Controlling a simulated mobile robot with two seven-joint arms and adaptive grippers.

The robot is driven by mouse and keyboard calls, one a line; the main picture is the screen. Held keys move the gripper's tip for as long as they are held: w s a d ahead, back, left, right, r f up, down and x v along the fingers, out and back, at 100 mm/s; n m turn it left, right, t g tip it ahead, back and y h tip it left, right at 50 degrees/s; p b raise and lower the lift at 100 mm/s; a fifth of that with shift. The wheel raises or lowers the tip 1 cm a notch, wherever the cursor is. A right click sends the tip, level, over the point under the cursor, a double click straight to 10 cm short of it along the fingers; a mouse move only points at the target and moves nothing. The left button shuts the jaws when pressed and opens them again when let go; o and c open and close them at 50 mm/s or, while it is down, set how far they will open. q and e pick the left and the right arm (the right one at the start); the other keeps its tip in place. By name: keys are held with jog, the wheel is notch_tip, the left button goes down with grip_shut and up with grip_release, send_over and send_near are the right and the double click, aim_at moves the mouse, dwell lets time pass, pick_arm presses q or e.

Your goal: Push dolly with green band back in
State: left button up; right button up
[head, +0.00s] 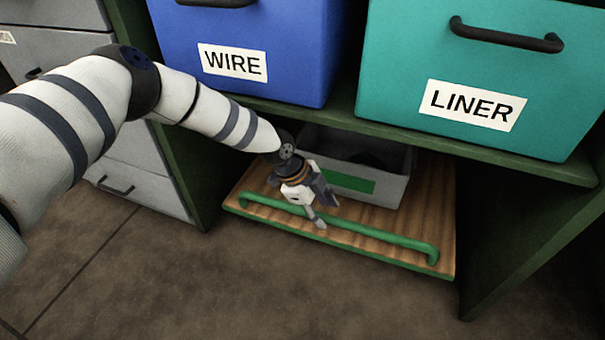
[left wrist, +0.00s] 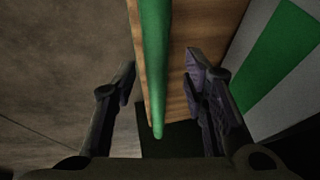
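The dolly is a wooden board (head: 430,205) with a green front edge and a green bar handle (head: 375,238), on the floor level of the green shelf unit. Its front part sticks out from under the shelf. A grey bin (head: 391,191) with a green band (head: 347,181) stands on it. My left gripper (head: 325,212) is over the board's front, at the handle. In the left wrist view the fingers (left wrist: 160,85) are open, with the green handle (left wrist: 155,60) running between them, apart from both fingers. My right gripper is not in view.
A blue WIRE bin (head: 260,75) and a teal LINER bin (head: 400,65) stand on the green shelf (head: 440,138) above the dolly. Grey drawers (head: 140,185) are at the left. The brown floor (head: 230,285) in front is clear.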

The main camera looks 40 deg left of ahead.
pick_arm(q)
jog(key=s+a, duration=0.7)
jog(key=a, duration=0.1)
jog(key=shift+s+f, duration=0.25)
jog(key=shift+s, duration=0.15)
jog(key=w+p+v, duration=0.1)
jog(key=p+v, duration=0.9)
jog(key=v, duration=0.4)
jog(key=shift+d+r, duration=0.2)
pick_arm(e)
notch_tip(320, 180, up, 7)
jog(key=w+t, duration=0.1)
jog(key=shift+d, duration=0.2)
pick_arm(q)
jog(key=shift+p, duration=0.3)
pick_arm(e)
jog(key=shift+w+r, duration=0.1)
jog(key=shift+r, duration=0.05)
